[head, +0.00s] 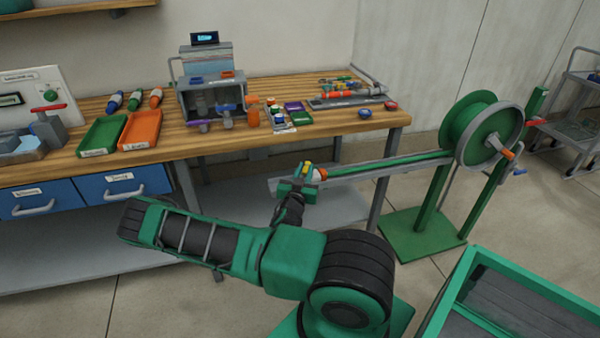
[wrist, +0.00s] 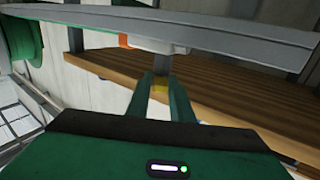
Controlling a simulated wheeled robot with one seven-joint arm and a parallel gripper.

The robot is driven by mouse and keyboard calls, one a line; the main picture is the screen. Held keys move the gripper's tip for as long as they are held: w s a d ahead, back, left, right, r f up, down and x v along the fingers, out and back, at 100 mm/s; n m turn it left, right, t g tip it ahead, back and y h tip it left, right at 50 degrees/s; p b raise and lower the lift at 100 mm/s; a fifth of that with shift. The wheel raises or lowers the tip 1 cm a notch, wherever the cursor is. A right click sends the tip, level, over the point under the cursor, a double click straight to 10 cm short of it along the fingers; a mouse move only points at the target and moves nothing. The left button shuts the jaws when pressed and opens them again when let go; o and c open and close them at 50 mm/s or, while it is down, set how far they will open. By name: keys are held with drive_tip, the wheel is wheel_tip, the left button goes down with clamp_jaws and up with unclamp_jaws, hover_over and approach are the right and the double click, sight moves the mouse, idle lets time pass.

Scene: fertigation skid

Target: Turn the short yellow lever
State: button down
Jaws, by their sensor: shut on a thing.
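My gripper (head: 299,180) is at the near end of the long grey channel that runs from the hose reel. A bit of yellow (head: 307,168) also shows at the gripper in the head view. A white and orange fitting (head: 320,174) sits just right of the gripper. The fingers hide much of the lever, so I cannot tell its angle.
The green hose reel (head: 480,130) stands at the right on a green base. The wooden workbench (head: 350,125) lies behind, with trays, bottles and a grey machine (head: 212,97). A green-edged bin (head: 462,285) stands at the lower right. Open floor lies between.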

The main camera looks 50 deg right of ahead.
drive_tip(key=shift+s+d+n+t+y, duration=0.1)
drive_tip(key=shift+n+t+y, duration=0.6)
drive_tip(key=shift+t, duration=0.2)
drive_tip(key=shift+s+d+n+t+y, duration=0.1)
drive_tip(key=shift+n+t+y, duration=0.55)
drive_tip(key=shift+t, duration=0.25)
drive_tip(key=c, duration=1.7)
unclamp_jaws()
